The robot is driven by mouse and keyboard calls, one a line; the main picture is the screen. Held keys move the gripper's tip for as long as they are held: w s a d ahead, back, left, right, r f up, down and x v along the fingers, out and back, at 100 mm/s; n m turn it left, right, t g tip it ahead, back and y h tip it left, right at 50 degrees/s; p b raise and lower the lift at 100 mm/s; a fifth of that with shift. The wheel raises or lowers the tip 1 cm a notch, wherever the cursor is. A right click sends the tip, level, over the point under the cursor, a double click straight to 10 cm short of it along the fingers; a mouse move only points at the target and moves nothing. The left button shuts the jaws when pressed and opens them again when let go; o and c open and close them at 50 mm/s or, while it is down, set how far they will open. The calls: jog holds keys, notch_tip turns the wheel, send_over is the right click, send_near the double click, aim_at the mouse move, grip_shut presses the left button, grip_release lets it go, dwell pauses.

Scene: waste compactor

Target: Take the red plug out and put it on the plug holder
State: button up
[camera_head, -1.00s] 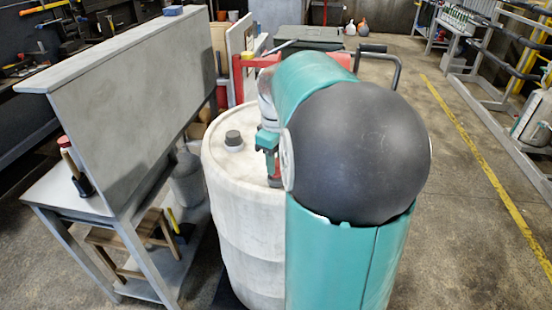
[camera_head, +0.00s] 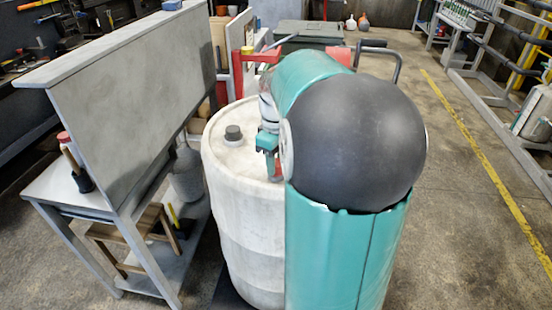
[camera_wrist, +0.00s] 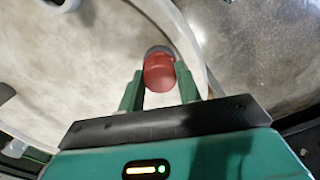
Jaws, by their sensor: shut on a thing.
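The red plug (camera_wrist: 159,75) shows in the wrist view between the two green fingers of my gripper (camera_wrist: 158,84), which is shut on it. A dark ring shows at its far end; I cannot tell whether the plug is still seated in the drum. The pale drum (camera_head: 238,215) stands upright left of my arm in the head view, with a dark grey cap (camera_head: 233,133) on its lid. My gripper (camera_head: 270,160) is over the drum's right side there, mostly hidden by my arm. I cannot tell which thing is the plug holder.
A grey bench with a tall panel (camera_head: 130,90) stands left of the drum. A red frame (camera_head: 262,57) is behind the drum. Floor right of the yellow line (camera_head: 480,170) is partly open.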

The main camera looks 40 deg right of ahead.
dwell(0.3)
jog(key=o, duration=1.3)
jog(key=shift+c, duration=0.2)
jog(key=shift+c, duration=0.3)
jog(key=shift+r, duration=3.45)
